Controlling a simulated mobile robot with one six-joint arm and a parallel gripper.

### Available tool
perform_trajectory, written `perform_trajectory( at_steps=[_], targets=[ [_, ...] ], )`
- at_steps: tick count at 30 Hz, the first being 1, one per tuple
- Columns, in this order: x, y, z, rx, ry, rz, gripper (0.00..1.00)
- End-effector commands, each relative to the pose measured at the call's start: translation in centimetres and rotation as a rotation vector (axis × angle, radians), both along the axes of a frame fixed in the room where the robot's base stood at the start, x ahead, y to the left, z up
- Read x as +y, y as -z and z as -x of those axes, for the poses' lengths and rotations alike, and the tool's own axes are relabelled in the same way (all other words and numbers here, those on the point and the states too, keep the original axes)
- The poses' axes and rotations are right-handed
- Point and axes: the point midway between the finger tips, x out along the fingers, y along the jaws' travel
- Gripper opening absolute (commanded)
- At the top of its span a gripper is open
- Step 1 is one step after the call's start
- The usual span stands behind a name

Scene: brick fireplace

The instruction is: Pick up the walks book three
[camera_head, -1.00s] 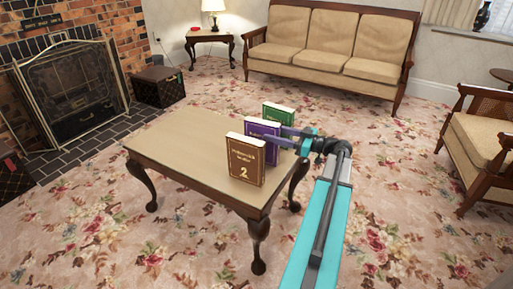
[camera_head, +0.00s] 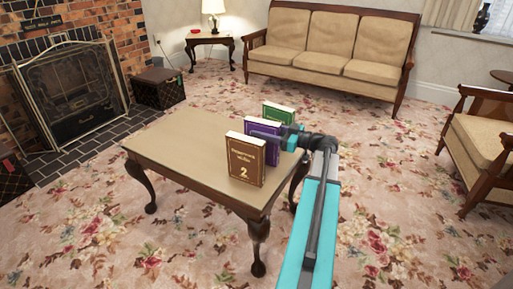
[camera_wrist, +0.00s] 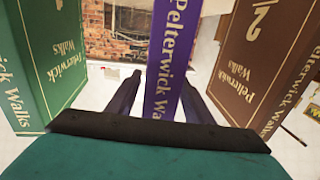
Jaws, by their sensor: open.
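Three upright books stand in a row on the wooden table (camera_head: 175,150). The brown book (camera_head: 245,160), marked 2, is nearest, the purple book (camera_head: 254,127) is in the middle, and the green book (camera_head: 278,112) is farthest. The purple book's number is hidden. In the wrist view its spine (camera_wrist: 167,60) reads "Pelterwick Walks". My gripper (camera_wrist: 161,85) is open, with one finger on each side of the purple spine. The green book (camera_wrist: 45,50) is left of the fingers and the brown book (camera_wrist: 262,60) right. Contact cannot be told.
The neighbouring books leave narrow gaps around my fingers. The left part of the tabletop is bare. A fireplace screen (camera_head: 72,95) stands to the left, a sofa (camera_head: 325,55) behind and an armchair (camera_head: 485,140) to the right.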

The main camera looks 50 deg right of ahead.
Motion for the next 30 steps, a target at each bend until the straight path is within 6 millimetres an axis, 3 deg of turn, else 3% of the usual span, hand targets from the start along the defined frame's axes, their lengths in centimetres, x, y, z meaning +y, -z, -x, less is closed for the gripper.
perform_trajectory(
  at_steps=[7,16,30],
  targets=[
    [-0.02,0.01,0.02,0.000,0.000,0.000,0.47],
    [-0.02,0.02,0.03,0.000,0.000,0.000,0.00],
    [0.00,0.04,0.07,0.001,-0.001,-0.001,0.00]
  ],
)
